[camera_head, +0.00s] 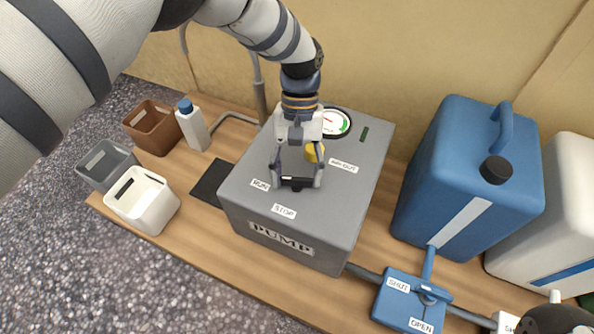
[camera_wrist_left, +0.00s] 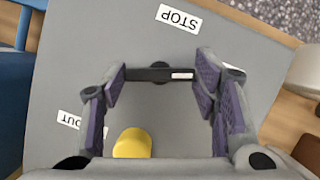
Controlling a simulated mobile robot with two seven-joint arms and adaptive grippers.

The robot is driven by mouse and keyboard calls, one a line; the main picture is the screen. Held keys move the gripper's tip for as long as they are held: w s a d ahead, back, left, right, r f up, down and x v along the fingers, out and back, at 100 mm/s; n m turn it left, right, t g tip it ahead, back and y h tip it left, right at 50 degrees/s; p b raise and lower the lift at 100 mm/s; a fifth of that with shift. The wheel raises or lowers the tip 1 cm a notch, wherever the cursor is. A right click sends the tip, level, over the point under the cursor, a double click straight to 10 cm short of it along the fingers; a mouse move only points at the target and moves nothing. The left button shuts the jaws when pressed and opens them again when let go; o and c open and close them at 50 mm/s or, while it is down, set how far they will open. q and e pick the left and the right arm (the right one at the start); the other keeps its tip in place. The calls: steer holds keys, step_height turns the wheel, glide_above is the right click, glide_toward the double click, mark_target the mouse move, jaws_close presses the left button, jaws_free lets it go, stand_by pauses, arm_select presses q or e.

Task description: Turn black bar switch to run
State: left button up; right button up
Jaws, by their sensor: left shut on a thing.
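The black bar switch (camera_head: 297,184) sits on top of the grey pump box (camera_head: 345,205). My left gripper (camera_head: 298,182) points down over it and is shut on the bar across its length. In the left wrist view the bar (camera_wrist_left: 150,74) lies between the finger pads (camera_wrist_left: 160,80), and its white-marked end lies to the right, on the side of a mostly hidden label. The RUN label (camera_head: 260,185) is left of the bar in the head view. The STOP label (camera_head: 284,211) is in front of it.
A yellow knob (camera_wrist_left: 132,143) and a round gauge (camera_head: 337,122) are behind the switch. Blue (camera_head: 465,180) and white jugs stand right, with a blue SHUT/OPEN valve box (camera_head: 410,303) in front. Small bins (camera_head: 143,200) and a white bottle (camera_head: 193,127) stand left.

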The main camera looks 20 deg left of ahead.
stand_by(0.5)
arm_select(q)
steer(key=o, duration=1.2)
steer(key=shift+c, duration=0.2)
steer(key=v, duration=1.2)
